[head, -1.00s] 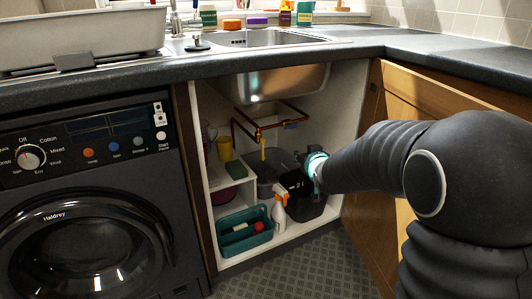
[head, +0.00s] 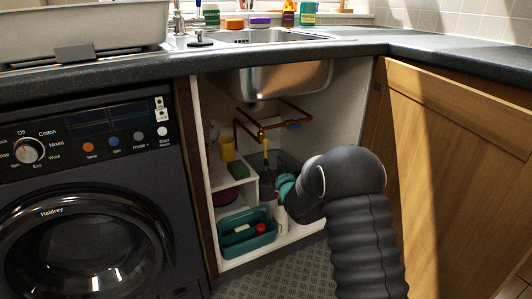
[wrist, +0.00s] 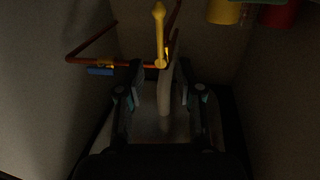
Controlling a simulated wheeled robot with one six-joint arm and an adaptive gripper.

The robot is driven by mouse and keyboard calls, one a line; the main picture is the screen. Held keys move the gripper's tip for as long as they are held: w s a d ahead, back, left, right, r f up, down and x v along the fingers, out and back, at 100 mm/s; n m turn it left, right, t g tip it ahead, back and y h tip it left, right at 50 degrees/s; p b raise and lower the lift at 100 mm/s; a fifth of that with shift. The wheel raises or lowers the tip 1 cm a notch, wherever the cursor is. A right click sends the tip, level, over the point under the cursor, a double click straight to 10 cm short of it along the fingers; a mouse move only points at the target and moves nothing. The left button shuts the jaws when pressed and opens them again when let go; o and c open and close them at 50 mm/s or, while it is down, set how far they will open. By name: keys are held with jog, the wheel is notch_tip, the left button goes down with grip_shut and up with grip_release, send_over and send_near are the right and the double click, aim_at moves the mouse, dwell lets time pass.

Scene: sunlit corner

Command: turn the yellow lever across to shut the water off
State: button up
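The yellow lever (head: 265,148) hangs down from the valve on the copper pipe under the sink. In the wrist view the lever (wrist: 159,35) is a slim bar with a rounded end, ahead of my gripper. My gripper (wrist: 164,88) is open, its two dark fingers apart. The lever's pipe end lines up with the gap between them; I cannot tell whether they touch it.
A blue handle (wrist: 100,71) sits on the copper pipe nearby. A yellow mug (head: 227,149) stands on the shelf left of the lever. A teal caddy (head: 247,232) is on the cabinet floor. The open wooden door (head: 445,160) flanks my arm on the right. The wrist view is dim.

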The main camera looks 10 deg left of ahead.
jog(key=x, duration=0.9)
jog(key=shift+w, duration=0.1)
grip_shut()
